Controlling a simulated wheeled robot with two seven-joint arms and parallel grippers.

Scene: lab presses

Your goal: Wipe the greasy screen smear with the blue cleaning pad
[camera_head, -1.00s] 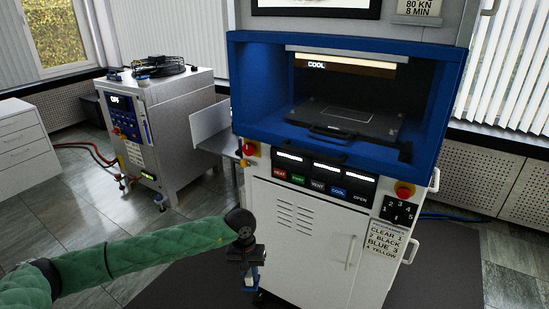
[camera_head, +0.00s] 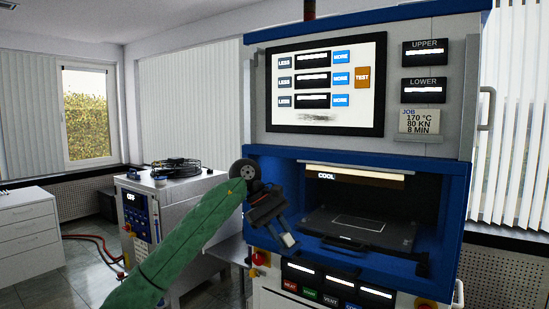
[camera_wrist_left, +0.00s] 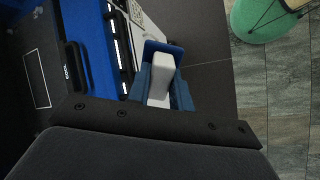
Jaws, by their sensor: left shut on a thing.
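The press screen (camera_head: 290,60) is upright in a black frame at the upper middle of the head view. A dark grey smear (camera_head: 322,118) lies on its lower part, below the rows of LESS and MORE buttons. My left gripper (camera_head: 284,234) is below and left of the screen, in front of the press and apart from it. It is shut on the cleaning pad, whose pale part (camera_head: 289,240) shows at the fingertips. In the left wrist view the pad's white block (camera_wrist_left: 160,78) shows between blue parts, which partly hide it. My right gripper is not in view.
The blue press opening (camera_head: 455,215) with a dark plate (camera_head: 350,228) lies below the screen. A job card (camera_head: 420,121) and a side handle (camera_head: 486,100) are at the right.

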